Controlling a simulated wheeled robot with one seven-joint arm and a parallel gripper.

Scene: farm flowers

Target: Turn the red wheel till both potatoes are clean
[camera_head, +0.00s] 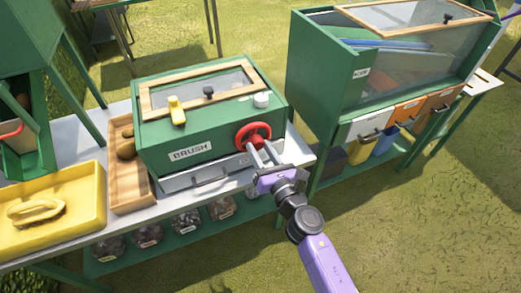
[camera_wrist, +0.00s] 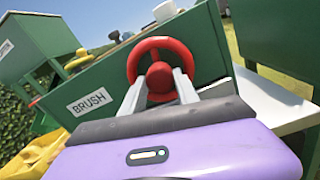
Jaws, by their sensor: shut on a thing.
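The red wheel (camera_head: 253,134) is on the front of the green box labelled BRUSH (camera_head: 200,140), near its right end. In the wrist view the red wheel (camera_wrist: 160,70) stands upright between and above the fingertips, with the red hub part between the fingers. The box has a wood-framed clear lid (camera_head: 200,88); no potatoes can be made out through it. A brown potato-like thing (camera_head: 126,148) lies in the wooden tray (camera_head: 128,185) left of the box.
A yellow knob (camera_head: 177,110) and a white knob (camera_head: 261,100) are on the box top. A drawer with a handle (camera_head: 209,178) is below. A green cabinet with bins (camera_head: 330,90) stands right. Jars sit under the table.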

